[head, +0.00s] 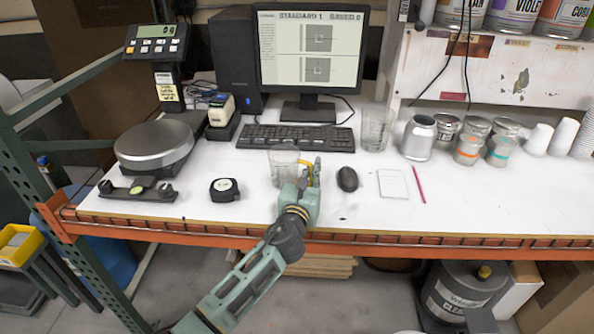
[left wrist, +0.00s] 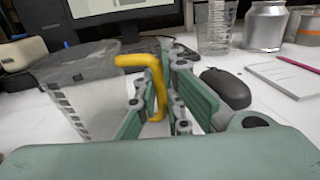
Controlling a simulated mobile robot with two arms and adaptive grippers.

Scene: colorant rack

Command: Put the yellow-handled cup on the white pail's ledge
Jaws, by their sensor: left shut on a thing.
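The yellow-handled cup (head: 281,166) is a clear measuring cup at the middle front of the white table. It also shows in the left wrist view (left wrist: 88,100), with dark marks on its wall. My left gripper (head: 309,172) is shut on its yellow handle (left wrist: 150,66), on the cup's right side. The cup looks upright; I cannot tell whether its base touches the table. In the left wrist view the gripper's fingers (left wrist: 160,100) lie on both sides of the handle. I cannot make out a white pail with a ledge. My right gripper is not in view.
A tape measure (head: 224,188) and a scale (head: 155,147) stand left of the cup. A black mouse (head: 347,179), notepad (head: 392,184) and pink pencil (head: 419,184) lie to its right. The keyboard (head: 295,137) is behind it. A labelled grey container (head: 463,292) stands below the table's orange edge.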

